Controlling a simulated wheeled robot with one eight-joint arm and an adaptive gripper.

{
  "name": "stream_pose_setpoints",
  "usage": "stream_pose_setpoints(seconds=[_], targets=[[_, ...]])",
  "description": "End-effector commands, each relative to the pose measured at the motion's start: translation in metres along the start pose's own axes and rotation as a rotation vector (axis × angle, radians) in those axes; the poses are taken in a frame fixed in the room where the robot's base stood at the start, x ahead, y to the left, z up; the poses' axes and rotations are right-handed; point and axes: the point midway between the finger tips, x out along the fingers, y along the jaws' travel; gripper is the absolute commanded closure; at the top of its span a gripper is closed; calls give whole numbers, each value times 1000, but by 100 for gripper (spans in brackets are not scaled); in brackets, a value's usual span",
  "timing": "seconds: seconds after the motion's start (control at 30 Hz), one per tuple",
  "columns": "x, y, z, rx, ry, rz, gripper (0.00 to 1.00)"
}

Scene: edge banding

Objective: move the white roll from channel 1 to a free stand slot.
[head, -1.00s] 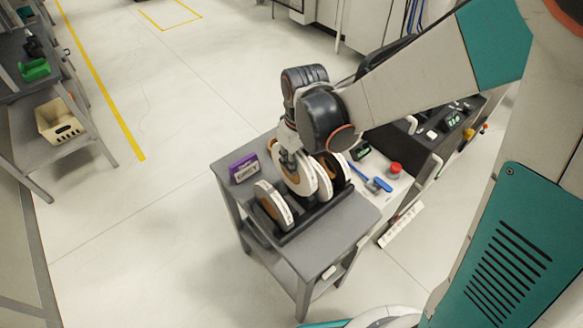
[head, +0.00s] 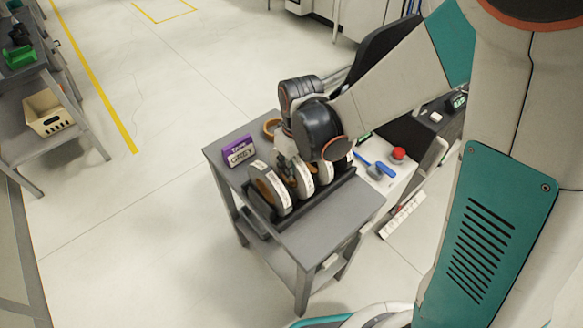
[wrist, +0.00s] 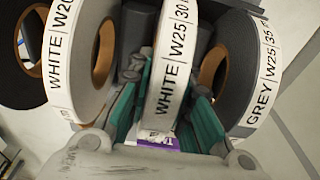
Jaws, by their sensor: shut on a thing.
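My gripper (head: 289,163) is shut on a white roll (wrist: 169,72) labelled WHITE W25, with green-padded fingers on both sides of it. In the head view the held roll (head: 304,181) is upright, low in the dark stand (head: 318,204), between neighbouring rolls. Whether it rests on the stand's bottom is hidden. A roll labelled GREY W25 (wrist: 262,75) is to its right in the wrist view and is the leftmost roll (head: 279,190) in the head view. A roll labelled WHITE W20 (wrist: 62,62) is on its other side, with a black roll (wrist: 22,60) beyond.
The stand is on a grey table (head: 335,212) whose front part is clear. A purple box (head: 239,151) marked GREY is at the back left. A blue tool (head: 381,169) and a red button (head: 398,153) are to the right. A shelf with a cream bin (head: 48,112) stands far left.

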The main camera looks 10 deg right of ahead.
Motion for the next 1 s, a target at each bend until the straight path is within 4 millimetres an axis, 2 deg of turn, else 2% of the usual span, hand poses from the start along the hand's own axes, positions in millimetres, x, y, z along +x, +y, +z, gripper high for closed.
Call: stream_pose_setpoints(seconds=[0.4,0.43,0.5,1.0], targets=[[6,0,1,0,0,0,100],[6,0,1,0,0,0,76],[5,0,0,0,0,0,60],[-1,0,0,0,0,0,60]])
